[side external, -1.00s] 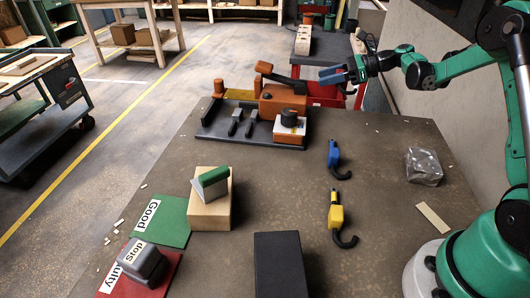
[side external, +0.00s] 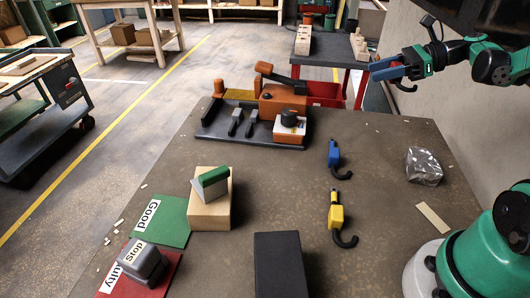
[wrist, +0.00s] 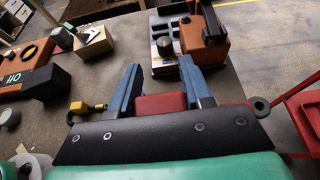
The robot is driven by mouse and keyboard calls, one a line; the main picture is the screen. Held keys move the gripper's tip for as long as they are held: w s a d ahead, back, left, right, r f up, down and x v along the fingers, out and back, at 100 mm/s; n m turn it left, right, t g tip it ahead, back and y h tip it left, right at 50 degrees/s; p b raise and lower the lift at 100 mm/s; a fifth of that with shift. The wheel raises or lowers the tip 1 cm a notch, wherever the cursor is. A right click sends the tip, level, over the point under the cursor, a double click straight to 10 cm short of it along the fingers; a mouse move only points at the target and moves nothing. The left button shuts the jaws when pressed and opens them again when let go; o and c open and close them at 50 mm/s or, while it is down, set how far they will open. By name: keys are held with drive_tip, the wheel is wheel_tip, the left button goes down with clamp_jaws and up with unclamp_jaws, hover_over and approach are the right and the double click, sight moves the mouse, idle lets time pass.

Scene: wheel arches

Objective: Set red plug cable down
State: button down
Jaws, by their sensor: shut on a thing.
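My gripper (side external: 378,70) is in the air beyond the table's far right corner. In the wrist view its blue fingers (wrist: 160,84) are shut on the red plug (wrist: 158,104), with red showing between them. A black cable loop (wrist: 261,106) sticks out to the right of the fingers, and a black cable end (side external: 406,87) hangs under the gripper in the side view. The red plug itself is hidden there. A blue plug cable (side external: 333,154) and a yellow plug cable (side external: 336,212) lie on the table (side external: 385,165), apart from my gripper.
An orange and grey test station (side external: 288,102) stands at the table's back. A wooden block with a green-topped stamp (side external: 212,180), a green Good mat (side external: 175,228), a red Faulty mat (side external: 108,288) and a black box (side external: 278,265) are nearer. A clear bag (side external: 423,165) lies right. The table's right part is largely bare.

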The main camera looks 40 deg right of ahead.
sight(359, 146)
wheel_tip(359, 146, down, 17)
drive_tip(key=shift+f, duration=0.1)
idle(0.4)
drive_tip(key=shift+c, duration=1.9)
unclamp_jaws()
drive_tip(key=shift+f, duration=0.1)
